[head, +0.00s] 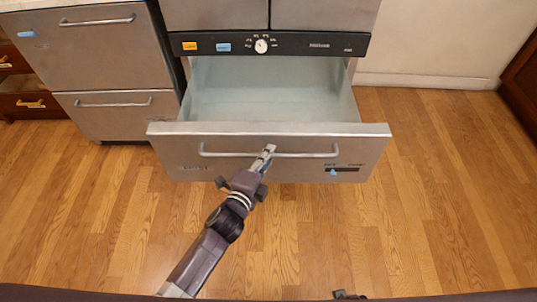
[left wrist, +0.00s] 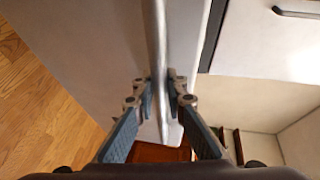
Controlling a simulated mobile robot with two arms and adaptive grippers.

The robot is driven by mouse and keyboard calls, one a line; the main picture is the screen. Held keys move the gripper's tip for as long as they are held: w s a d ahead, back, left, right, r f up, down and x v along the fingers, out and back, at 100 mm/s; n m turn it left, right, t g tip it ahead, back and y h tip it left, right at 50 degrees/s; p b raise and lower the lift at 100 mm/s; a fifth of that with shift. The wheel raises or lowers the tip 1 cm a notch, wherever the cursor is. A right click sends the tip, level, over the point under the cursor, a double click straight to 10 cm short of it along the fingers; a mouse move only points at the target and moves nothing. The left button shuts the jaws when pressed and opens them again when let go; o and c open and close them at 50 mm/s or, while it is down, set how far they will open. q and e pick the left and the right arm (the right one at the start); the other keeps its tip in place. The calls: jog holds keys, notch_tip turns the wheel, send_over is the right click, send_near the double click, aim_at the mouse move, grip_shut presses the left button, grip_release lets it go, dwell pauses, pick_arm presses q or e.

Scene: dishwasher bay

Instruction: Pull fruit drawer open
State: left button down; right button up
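The fruit drawer (head: 290,128) is a wide steel-fronted drawer with a pale, empty-looking inside. It stands well out from the unit above it in the head view. Its horizontal bar handle (head: 225,154) runs along the front. Only a small dark piece, likely of my right gripper (head: 346,295), shows at the bottom edge of the head view.
A black control panel (head: 290,44) with a white dial sits above the drawer. A steel two-drawer cabinet (head: 100,50) stands at the left, shut. A brown wooden drawer (head: 30,103) is at the far left. The wooden floor (head: 450,200) is clear to the right.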

pick_arm(q)
jog(key=c, duration=1.9)
grip_release()
jog(key=shift+c, duration=0.2)
jog(key=shift+s, duration=0.1)
jog(key=v, duration=1.2)
